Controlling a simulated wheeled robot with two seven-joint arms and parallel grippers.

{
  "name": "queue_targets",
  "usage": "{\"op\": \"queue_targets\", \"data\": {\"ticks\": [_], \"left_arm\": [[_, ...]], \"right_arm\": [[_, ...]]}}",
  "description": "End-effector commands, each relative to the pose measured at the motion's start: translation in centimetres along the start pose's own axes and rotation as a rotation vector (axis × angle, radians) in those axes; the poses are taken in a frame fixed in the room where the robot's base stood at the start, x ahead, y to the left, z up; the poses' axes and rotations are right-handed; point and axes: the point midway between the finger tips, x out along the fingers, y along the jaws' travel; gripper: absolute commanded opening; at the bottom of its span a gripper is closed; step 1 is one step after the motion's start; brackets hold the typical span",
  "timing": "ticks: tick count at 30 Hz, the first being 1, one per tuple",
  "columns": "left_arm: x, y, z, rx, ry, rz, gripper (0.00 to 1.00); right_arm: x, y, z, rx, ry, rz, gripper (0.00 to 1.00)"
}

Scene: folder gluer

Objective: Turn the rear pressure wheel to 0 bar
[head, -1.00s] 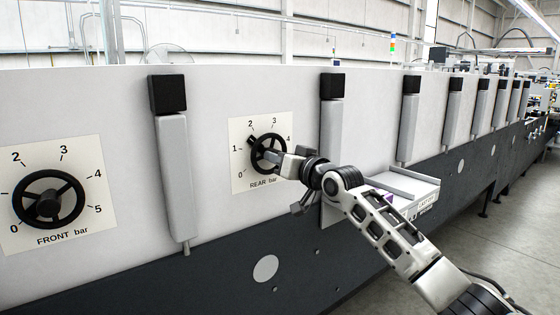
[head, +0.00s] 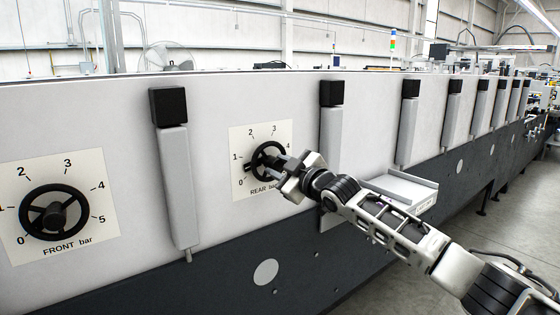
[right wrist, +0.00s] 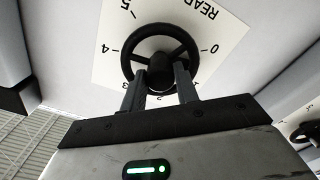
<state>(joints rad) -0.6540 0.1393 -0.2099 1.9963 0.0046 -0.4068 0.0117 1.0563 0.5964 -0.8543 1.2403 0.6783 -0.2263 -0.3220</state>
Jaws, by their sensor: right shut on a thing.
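The rear pressure wheel (head: 262,150) is a black spoked handwheel on a white dial plate marked "REAR bar" (head: 240,142), on the grey machine side. A dark nub at its left rim sits between the 0 and 1 marks in the head view. My right gripper (head: 277,168) is shut on the wheel, reaching it from the lower right and covering part of it. The 0 and 1 lie right of the wheel there. My left gripper is not in view.
The front pressure wheel (head: 54,216) with its own dial is at the left. Grey upright handles with black tops (head: 174,185) flank the rear dial. A small grey shelf (head: 405,188) juts out right of it. Open floor (head: 500,250) lies at the right.

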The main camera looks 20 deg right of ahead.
Motion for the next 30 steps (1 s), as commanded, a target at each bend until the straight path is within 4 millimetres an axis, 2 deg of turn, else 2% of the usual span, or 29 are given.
{"op": "queue_targets", "data": {"ticks": [6,15,30], "left_arm": [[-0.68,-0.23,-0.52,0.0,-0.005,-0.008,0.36],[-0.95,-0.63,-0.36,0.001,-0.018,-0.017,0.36],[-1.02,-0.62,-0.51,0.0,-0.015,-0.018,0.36]], "right_arm": [[0.0,0.12,-0.13,-0.187,-0.003,-0.002,0.08],[0.0,0.03,-0.06,-0.367,-0.002,-0.002,0.08],[0.01,-0.08,0.02,-0.453,-0.002,-0.003,0.08]]}}
